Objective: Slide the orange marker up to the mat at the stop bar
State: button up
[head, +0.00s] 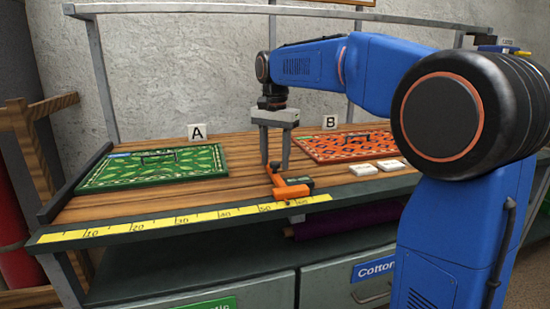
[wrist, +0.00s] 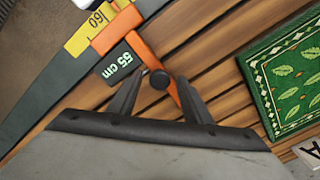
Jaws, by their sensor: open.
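The orange marker (head: 290,190) sits over the yellow ruler at the front of the table, near the 55 to 60 marks. A dark tag on it reads "55 cm", clear in the wrist view (wrist: 118,64), where a round black knob shows on the marker. My gripper (head: 275,163) is open above the marker's rear part. In the wrist view its fingers (wrist: 160,80) lie either side of the knob; I cannot tell if they touch it. The green mat (head: 155,168), near sign A, lies left of the marker with its left edge by the dark stop bar (head: 78,184).
The yellow ruler (head: 150,226) runs along the front edge. An orange-red patterned mat (head: 335,150) lies at the back right near sign B. Bare planks separate the green mat and the marker.

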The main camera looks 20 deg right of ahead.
jog(key=shift+c, duration=0.4)
jog(key=c, duration=0.8)
jog(key=a, duration=1)
jog(key=shift+a, duration=0.4)
jog(key=o, duration=0.9)
notch_tip(320, 180, up, 18)
jog(key=shift+f, duration=0.25)
